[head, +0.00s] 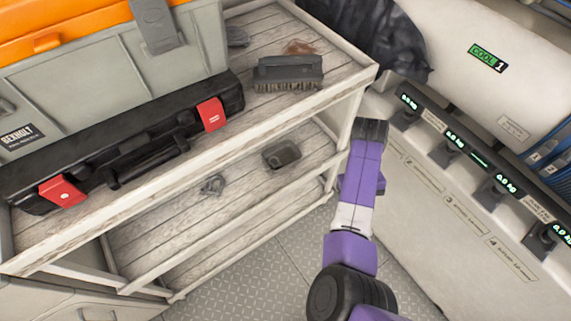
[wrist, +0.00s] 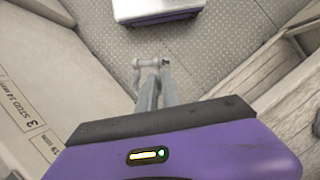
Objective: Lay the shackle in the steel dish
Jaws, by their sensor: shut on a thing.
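My gripper (wrist: 155,82) shows in the wrist view with its grey fingers close together. It is shut on a small grey metal piece, which appears to be the shackle (wrist: 150,62), held at the fingertips above the grey patterned floor. In the head view my purple arm reaches up beside the shelf's right end, and the fingers and shackle are hidden. I cannot pick out the steel dish for sure. A dark grey, round-cornered object (head: 281,153) on the lower shelf may be a dish. A small grey item (head: 213,185) lies left of it.
The wooden shelf unit (head: 240,215) carries a black case with red latches (head: 130,150), a grey and orange toolbox (head: 80,65) and a brush (head: 287,73). At right stands a pale panel with several kg displays (head: 455,137). Shelf posts and rails border the lower shelf.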

